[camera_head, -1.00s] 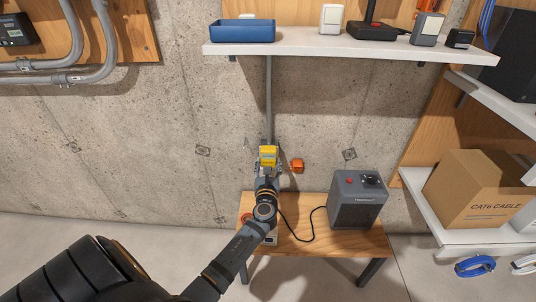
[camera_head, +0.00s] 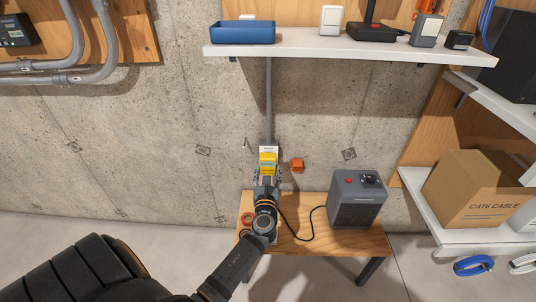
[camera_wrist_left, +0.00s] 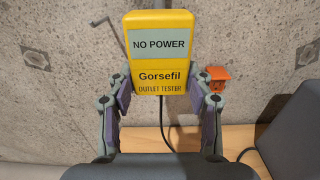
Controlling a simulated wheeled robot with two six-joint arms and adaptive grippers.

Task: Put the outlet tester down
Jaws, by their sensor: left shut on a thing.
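The outlet tester (camera_head: 268,162) is yellow with a grey screen that reads "NO POWER". It shows large and upright in the left wrist view (camera_wrist_left: 160,78). My left gripper (camera_head: 267,180) is shut on its sides, with one finger on each side in the wrist view (camera_wrist_left: 158,92). The tester is in front of the concrete wall, above the back of the wooden bench (camera_head: 310,243). A white plate (camera_head: 268,149) shows just above and behind it; the tester hides the rest. My right gripper is not in view.
A grey heater (camera_head: 357,203) with a black cord stands on the bench's right. An orange box (camera_head: 297,165) is on the wall beside the tester. A red ring (camera_head: 247,218) lies at the bench's left. A white shelf (camera_head: 300,49) holds a blue bin (camera_head: 242,32) and devices.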

